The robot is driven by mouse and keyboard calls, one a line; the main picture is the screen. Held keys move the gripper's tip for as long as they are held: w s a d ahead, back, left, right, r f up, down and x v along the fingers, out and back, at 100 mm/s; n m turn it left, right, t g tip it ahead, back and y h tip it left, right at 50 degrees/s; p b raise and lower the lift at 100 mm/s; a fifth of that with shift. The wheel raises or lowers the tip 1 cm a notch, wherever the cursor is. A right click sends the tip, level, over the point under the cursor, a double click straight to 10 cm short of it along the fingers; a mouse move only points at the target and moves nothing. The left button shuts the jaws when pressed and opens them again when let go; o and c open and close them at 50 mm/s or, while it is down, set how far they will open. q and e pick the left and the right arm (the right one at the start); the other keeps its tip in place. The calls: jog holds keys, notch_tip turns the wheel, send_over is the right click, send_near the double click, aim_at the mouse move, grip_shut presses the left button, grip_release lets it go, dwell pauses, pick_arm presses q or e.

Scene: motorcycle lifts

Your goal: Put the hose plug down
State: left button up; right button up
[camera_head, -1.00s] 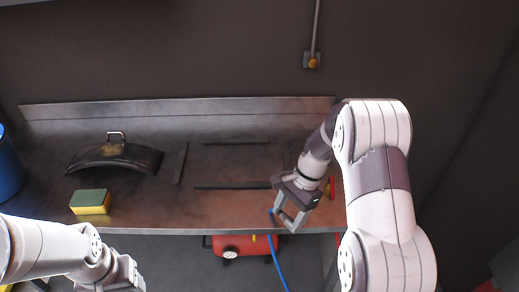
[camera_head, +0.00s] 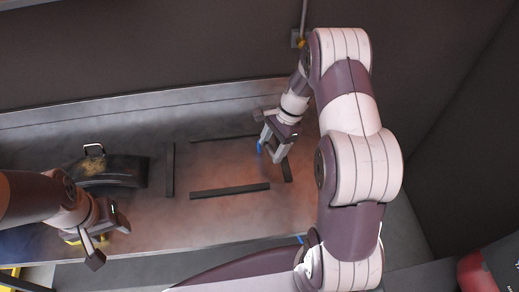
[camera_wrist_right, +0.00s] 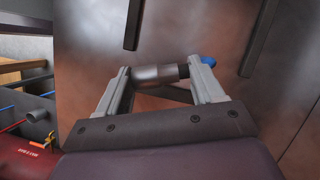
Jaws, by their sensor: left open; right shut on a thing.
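The hose plug (camera_wrist_right: 160,76) is a grey metal cylinder with a blue end, held crosswise between the fingers of my right gripper (camera_wrist_right: 165,84) in the right wrist view. In the head view my right gripper (camera_head: 270,148) is over the right part of the metal bench (camera_head: 225,215), with the blue end of the plug (camera_head: 259,147) showing at its fingers. Whether the plug touches the bench top I cannot tell. My left gripper (camera_head: 107,240) is open and empty near the bench's front left edge.
A dark curved fender (camera_head: 118,171) with a metal handle lies at the bench's left. Dark strips (camera_head: 230,190) lie flat on the top around a bare middle area. A red tank (camera_wrist_right: 35,150) is below the bench.

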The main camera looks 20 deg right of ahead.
aim_at(256, 165)
jog(key=w+a+f, duration=0.2)
jog(key=shift+w+a, duration=0.2)
jog(key=shift+w, duration=0.2)
notch_tip(256, 165, down, 4)
jog(key=shift+s+a+r+p, duration=0.1)
jog(key=shift+r+p, duration=0.1)
jog(key=shift+p, duration=0.6)
jog(key=shift+f, duration=0.5)
jog(key=shift+f+b, duration=0.5)
jog(key=shift+b, duration=0.05)
jog(key=o, duration=1)
pick_arm(q)
jog(key=shift+w+r, duration=0.35)
jog(key=shift+r, duration=0.1)
pick_arm(e)
jog(key=shift+o, duration=0.2)
pick_arm(q)
jog(key=shift+r, duration=0.1)
pick_arm(e)
jog(key=shift+r, duration=0.15)
